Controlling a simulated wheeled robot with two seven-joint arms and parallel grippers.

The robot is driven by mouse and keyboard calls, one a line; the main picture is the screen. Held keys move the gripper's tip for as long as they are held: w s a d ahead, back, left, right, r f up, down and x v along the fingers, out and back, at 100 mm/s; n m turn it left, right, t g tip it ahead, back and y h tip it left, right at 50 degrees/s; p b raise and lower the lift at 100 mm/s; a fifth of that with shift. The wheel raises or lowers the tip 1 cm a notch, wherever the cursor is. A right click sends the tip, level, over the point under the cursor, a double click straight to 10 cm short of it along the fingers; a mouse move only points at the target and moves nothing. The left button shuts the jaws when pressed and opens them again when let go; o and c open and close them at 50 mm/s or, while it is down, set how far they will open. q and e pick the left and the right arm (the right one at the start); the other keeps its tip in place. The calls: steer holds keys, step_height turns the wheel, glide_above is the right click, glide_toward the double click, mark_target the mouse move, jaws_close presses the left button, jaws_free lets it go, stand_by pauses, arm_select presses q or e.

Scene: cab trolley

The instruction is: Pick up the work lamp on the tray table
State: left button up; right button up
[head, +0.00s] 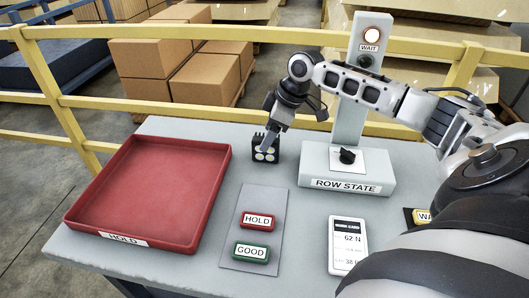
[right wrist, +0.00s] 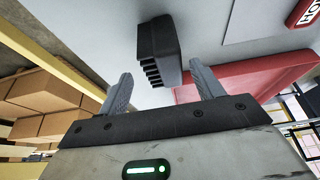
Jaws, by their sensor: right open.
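The work lamp (head: 265,154) is a small black block with several round pale-yellow lights on its front and a finned back. It stands on the grey tray table (head: 200,268), right of the red tray. My right gripper (head: 268,138) reaches down over it from behind and partly hides its top. In the right wrist view, the lamp (right wrist: 157,45) shows its black finned side ahead of and between the two spread fingers (right wrist: 163,82). The right gripper is open, with nothing held. My left gripper is not in view.
An empty red tray (head: 150,190) labelled HOLD sits at left. A panel with HOLD (head: 257,220) and GOOD (head: 251,252) plates lies in front of the lamp. A ROW STATE post (head: 347,180) with a lit WAIT light stands right. A yellow rail (head: 200,33) runs behind.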

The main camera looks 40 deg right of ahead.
steer(key=b+x, duration=0.3)
steer(key=b, duration=0.1)
steer(key=shift+s+a+f, duration=0.1)
steer(key=shift+s+f, duration=0.15)
steer(key=shift+f, duration=0.2)
steer(key=shift+w+a+f+b, duration=0.15)
steer(key=shift+w+f+b, duration=0.05)
steer(key=shift+f+b, duration=0.1)
steer(key=shift+r, duration=0.15)
steer(key=c, duration=1.3)
